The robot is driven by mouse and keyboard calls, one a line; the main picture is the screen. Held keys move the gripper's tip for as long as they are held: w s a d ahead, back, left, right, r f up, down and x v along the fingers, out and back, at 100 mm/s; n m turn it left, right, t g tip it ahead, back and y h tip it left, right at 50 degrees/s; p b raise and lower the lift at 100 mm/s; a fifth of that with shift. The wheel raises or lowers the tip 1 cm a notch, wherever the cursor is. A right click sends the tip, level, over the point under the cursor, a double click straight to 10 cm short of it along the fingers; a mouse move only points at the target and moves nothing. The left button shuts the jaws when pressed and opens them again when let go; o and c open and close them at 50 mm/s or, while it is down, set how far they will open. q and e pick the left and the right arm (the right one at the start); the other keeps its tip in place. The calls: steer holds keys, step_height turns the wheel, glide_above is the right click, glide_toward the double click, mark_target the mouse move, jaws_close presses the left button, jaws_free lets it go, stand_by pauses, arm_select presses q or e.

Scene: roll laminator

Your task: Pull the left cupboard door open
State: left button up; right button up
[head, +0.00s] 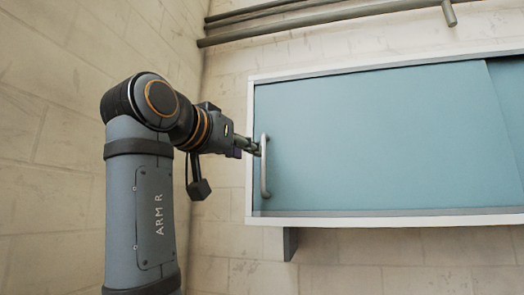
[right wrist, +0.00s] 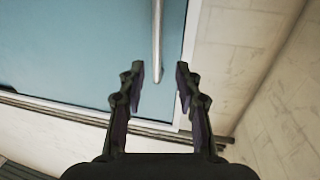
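The left cupboard door (head: 375,140) is a flat blue panel in a white-framed wall cupboard. It looks shut. Its grey vertical bar handle (head: 264,170) is near the panel's left edge. My right gripper (head: 254,147) is at the handle, reaching from the left. In the right wrist view, my right gripper (right wrist: 160,73) is open. The near end of the handle (right wrist: 157,40) shows between its two fingertips, with space on both sides. The blue door (right wrist: 75,50) fills the upper left there. I cannot tell how deep the handle sits between the fingers. My left gripper is not in view.
A second blue panel (head: 509,95) is at the right of the cupboard. Grey pipes (head: 320,17) run along the wall above it. A bracket (head: 290,243) is under the cupboard's left end. A brick side wall (head: 50,130) stands close on the left.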

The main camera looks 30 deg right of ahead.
steer(key=p, duration=0.3)
glide_above(264, 188)
steer(key=shift+w+r, duration=0.15)
steer(key=shift+w, duration=0.1)
steer(key=shift+w+d, duration=0.25)
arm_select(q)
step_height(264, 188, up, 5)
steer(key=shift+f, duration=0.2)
arm_select(e)
steer(key=shift+a, duration=0.1)
steer(key=shift+s, duration=0.1)
steer(key=shift+s+a, duration=0.1)
steer(key=shift+c, duration=0.8)
jaws_close()
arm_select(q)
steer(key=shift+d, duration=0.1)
arm_select(e)
steer(key=shift+d+f, duration=0.2)
